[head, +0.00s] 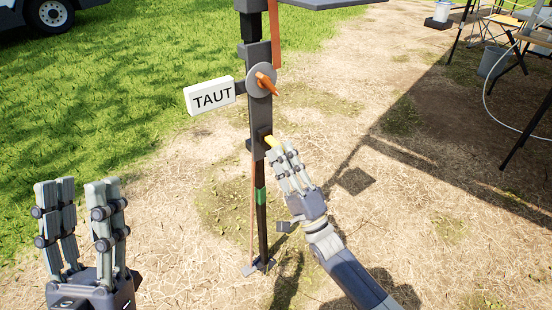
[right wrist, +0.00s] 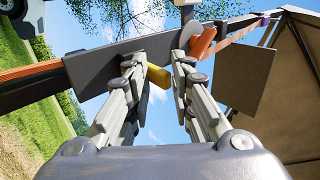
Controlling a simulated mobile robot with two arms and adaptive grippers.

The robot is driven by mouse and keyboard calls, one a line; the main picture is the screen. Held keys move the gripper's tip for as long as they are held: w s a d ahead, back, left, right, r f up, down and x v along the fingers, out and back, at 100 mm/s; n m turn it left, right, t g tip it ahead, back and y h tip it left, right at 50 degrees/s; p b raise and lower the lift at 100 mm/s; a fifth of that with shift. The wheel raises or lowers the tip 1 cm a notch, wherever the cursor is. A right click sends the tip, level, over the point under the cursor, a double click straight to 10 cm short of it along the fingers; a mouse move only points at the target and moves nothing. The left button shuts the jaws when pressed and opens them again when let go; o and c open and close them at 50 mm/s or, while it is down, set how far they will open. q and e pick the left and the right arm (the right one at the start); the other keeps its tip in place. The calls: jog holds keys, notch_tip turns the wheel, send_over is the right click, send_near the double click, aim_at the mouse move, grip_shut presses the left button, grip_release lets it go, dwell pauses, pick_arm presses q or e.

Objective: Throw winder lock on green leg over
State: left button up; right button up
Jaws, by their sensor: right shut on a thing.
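The green leg (head: 261,222) is a dark upright post with a green band, standing on the ground in the middle of the head view. The winder lock (head: 272,141) is a small yellow lever on a dark block partway up this leg. In the right wrist view the yellow lever (right wrist: 158,75) shows between the fingers. My right gripper (head: 284,158) is shut on the yellow lever, its fingers hiding part of it. My left gripper (head: 82,200) is open and empty at the lower left, well away from the leg.
Above the lock, a grey disc with an orange handle (head: 266,84) and a white TAUT sign (head: 210,96) sit on the post. A vehicle wheel (head: 50,14) shows at the upper left. Grass and straw ground around are clear.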

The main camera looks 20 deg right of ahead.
jog(key=shift+r+p, duration=0.65)
jog(key=shift+p, duration=0.3)
jog(key=shift+s+r+g+p, duration=0.1)
jog(key=shift+r+g+p, duration=0.2)
jog(key=shift+p, duration=0.6)
jog(key=shift+d, duration=0.1)
jog(key=o, duration=0.7)
jog(key=shift+c, duration=0.2)
pick_arm(q)
jog(key=w+f+g+y, duration=0.1)
jog(key=w+f+g, duration=0.3)
jog(key=f, duration=0.3)
jog(key=w+f+g+y, duration=0.2)
jog(key=w+f+g, duration=0.2)
jog(key=f+g, duration=0.2)
jog(key=shift+w+f+y, duration=0.25)
jog(key=shift+f+y, duration=0.05)
jog(key=shift+f, duration=0.6)
jog(key=shift+d, duration=0.1)
pick_arm(e)
jog(key=v, duration=1.2)
jog(key=shift+f, duration=0.25)
jog(key=shift+s, duration=0.1)
